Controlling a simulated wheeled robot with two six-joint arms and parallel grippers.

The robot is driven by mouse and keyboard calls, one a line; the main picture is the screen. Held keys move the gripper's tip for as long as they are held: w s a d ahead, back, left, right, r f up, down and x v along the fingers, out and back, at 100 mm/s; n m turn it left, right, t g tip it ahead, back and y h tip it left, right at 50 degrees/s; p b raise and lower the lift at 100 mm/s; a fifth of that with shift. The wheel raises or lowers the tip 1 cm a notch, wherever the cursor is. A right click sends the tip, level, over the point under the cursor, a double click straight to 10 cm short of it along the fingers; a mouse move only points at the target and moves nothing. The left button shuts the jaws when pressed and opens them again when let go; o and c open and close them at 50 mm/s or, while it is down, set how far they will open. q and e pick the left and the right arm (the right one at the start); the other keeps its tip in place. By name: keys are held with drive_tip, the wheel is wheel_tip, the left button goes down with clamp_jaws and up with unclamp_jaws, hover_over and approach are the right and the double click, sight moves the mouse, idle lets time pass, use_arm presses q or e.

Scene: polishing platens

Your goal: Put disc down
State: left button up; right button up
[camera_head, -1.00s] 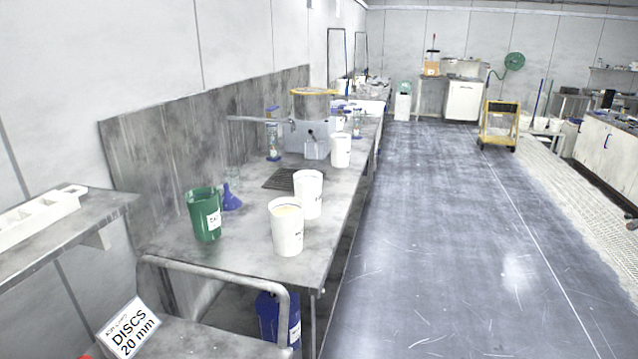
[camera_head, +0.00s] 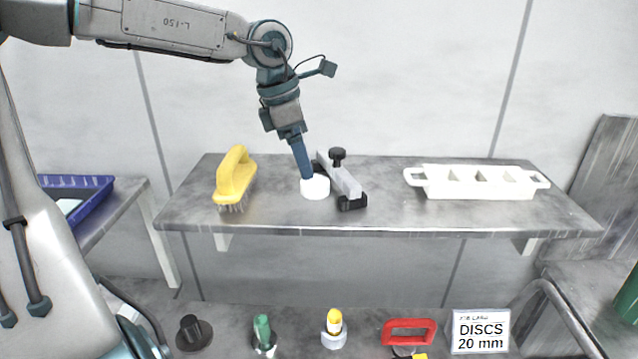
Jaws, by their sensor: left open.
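A white round disc (camera_head: 316,189) lies on the grey wall shelf (camera_head: 270,205), left of its middle. My left gripper (camera_head: 305,172) comes down from above with its blue fingers at the back left edge of the disc. The fingers overlap in this view, so the gap between them is hidden. I cannot tell whether they touch the disc. The gripper is open. My right gripper is not in view.
A yellow-handled brush (camera_head: 236,178) stands left of the disc. A grey clamp-like tool with a black knob (camera_head: 343,180) is close on its right. A white compartment tray (camera_head: 478,190) stands further right. A DISCS 20 mm sign (camera_head: 481,331) is on the bench below.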

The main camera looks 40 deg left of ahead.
sight(315, 181)
use_arm(q)
drive_tip(key=p+x, duration=0.1)
drive_tip(key=x, duration=0.1)
drive_tip(key=p+x, duration=0.1)
drive_tip(key=x, duration=0.1)
drive_tip(key=shift+w+d+f, duration=0.15)
drive_tip(key=shift+w+d, duration=0.1)
drive_tip(key=shift+d, duration=0.2)
drive_tip(key=shift+w+f, duration=0.15)
drive_tip(key=shift+f, duration=0.3)
drive_tip(key=c, duration=1.2)
drive_tip(key=shift+r, duration=0.1)
drive_tip(key=shift+c, duration=0.2)
